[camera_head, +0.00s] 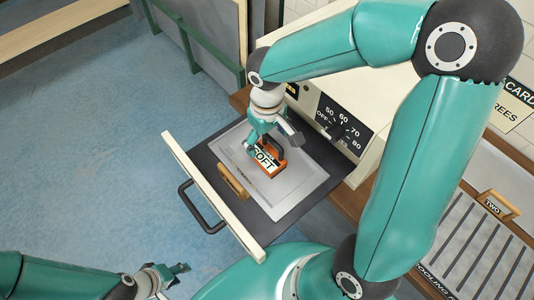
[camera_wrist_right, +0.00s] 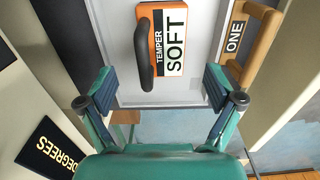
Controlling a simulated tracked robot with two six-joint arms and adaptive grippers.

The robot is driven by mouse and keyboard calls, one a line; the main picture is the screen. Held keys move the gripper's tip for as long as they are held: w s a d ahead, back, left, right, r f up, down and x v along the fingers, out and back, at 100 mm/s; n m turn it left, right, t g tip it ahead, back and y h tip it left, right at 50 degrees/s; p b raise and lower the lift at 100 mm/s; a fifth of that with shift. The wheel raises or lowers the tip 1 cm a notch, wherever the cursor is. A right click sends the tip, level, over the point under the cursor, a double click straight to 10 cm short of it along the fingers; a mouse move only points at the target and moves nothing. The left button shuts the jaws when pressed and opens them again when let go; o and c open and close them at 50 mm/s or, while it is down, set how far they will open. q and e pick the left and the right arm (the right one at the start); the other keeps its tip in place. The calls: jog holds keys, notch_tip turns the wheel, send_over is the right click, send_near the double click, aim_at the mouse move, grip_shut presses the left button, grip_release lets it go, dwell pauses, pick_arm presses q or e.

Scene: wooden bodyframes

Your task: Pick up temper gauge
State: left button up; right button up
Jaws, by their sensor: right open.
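The temper gauge (camera_head: 266,160) is an orange block with a black handle and a white label reading TEMPER SOFT. It lies on a light grey tray (camera_head: 300,190) in a pulled-out drawer. In the right wrist view the gauge (camera_wrist_right: 165,40) is ahead of the fingertips, near the top. My right gripper (camera_head: 275,139) is open and empty above it; the arm partly covers the gauge in the head view. In the right wrist view my right gripper's fingers (camera_wrist_right: 160,88) are wide apart. My left gripper (camera_head: 178,272) is at the bottom left, away from the drawer.
A wooden piece (camera_head: 232,183) lies beside the gauge on the tray; its label reads ONE in the right wrist view (camera_wrist_right: 238,38). The drawer has a cream front (camera_head: 210,195) and a dark handle (camera_head: 190,208). A dial panel (camera_head: 343,127) stands behind. Blue floor lies left.

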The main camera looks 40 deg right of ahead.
aim_at(266, 154)
jog(key=shift+a+f+p, duration=0.2)
jog(key=shift+f+p, duration=0.25)
jog(key=shift+f, duration=2.6)
jog(key=c, duration=1.6)
jog(key=shift+o, duration=0.2)
jog(key=shift+r, duration=0.1)
